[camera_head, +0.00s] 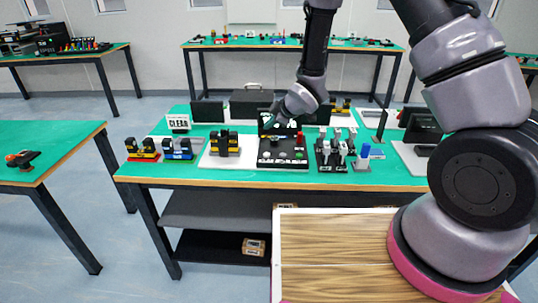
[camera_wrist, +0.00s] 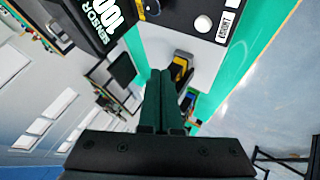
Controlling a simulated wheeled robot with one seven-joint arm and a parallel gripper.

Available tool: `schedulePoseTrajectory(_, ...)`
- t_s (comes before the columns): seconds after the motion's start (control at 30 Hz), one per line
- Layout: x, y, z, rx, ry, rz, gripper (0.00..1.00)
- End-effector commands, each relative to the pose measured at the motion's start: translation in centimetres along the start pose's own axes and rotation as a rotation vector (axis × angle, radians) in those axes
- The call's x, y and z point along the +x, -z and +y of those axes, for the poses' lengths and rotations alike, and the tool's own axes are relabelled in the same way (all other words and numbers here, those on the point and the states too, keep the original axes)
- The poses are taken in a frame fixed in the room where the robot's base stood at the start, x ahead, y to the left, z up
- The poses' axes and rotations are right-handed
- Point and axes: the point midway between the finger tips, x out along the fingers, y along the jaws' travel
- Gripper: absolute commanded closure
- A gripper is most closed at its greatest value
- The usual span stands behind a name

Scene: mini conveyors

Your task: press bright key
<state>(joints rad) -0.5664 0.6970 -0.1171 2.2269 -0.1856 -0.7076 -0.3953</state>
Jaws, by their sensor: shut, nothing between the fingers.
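The bright key is a round white button (camera_wrist: 203,24) at the top of the wrist view, next to a white label reading BRIGHT (camera_wrist: 228,25). In the head view a black console (camera_head: 284,152) with small white labels stands on the middle table, too small to read. My gripper (camera_wrist: 160,74) is shut and empty, its dark fingers together and apart from the white button in the wrist picture. In the head view the gripper is over the console and hard to make out.
The green table (camera_head: 215,182) also holds a yellow-and-black device (camera_head: 224,144), a switch block (camera_head: 334,152), a CLEAN sign (camera_head: 178,122) and a black case (camera_head: 250,104). Some bare green table shows along the front edge.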

Motion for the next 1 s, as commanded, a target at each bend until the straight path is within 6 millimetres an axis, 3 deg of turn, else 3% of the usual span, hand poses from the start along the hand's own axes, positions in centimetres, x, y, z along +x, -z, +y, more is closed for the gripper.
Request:
schedulePoseTrajectory(0.27, 0.5, -0.4, -0.3, 0.002, 0.001, -0.002, 1.0)
schedulePoseTrajectory(0.7, 4.5, -3.4, -3.3, 0.003, 0.002, -0.003, 1.0)
schedulePoseTrajectory(1.0, 6.0, -4.4, -4.4, 0.002, 0.0, -0.001, 1.0)
